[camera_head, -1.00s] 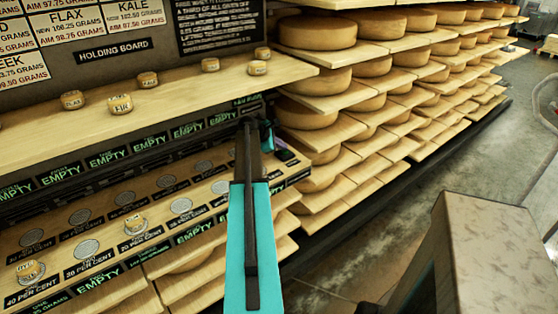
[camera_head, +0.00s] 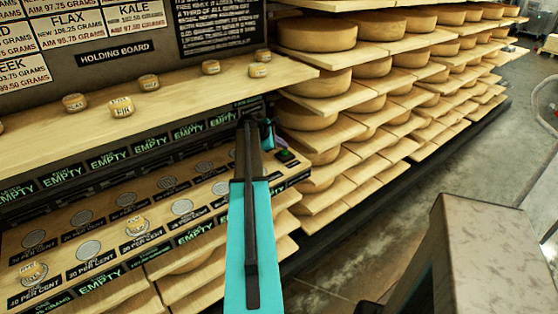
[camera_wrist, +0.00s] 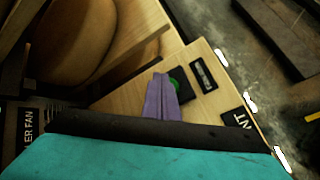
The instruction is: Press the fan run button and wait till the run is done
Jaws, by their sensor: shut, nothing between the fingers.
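The fan run button is a green button on a black base (camera_head: 285,155), at the right end of the lower wooden shelf in the head view. In the wrist view the green button (camera_wrist: 175,83) shows just right of the purple fingertips, partly covered by them. My gripper (camera_head: 277,140) is shut and empty, with its fingers by the button. In the wrist view my gripper (camera_wrist: 158,78) points toward the button's left edge. I cannot tell whether the fingertips touch it or whether it is pressed down.
A lower shelf (camera_head: 105,232) holds round metal pads and dark displays reading EMPTY. Small cheeses (camera_head: 122,107) stand on the upper holding board (camera_head: 190,95). Racks of large cheese wheels (camera_head: 315,80) stand close on the right. The floor (camera_head: 400,215) farther right is open.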

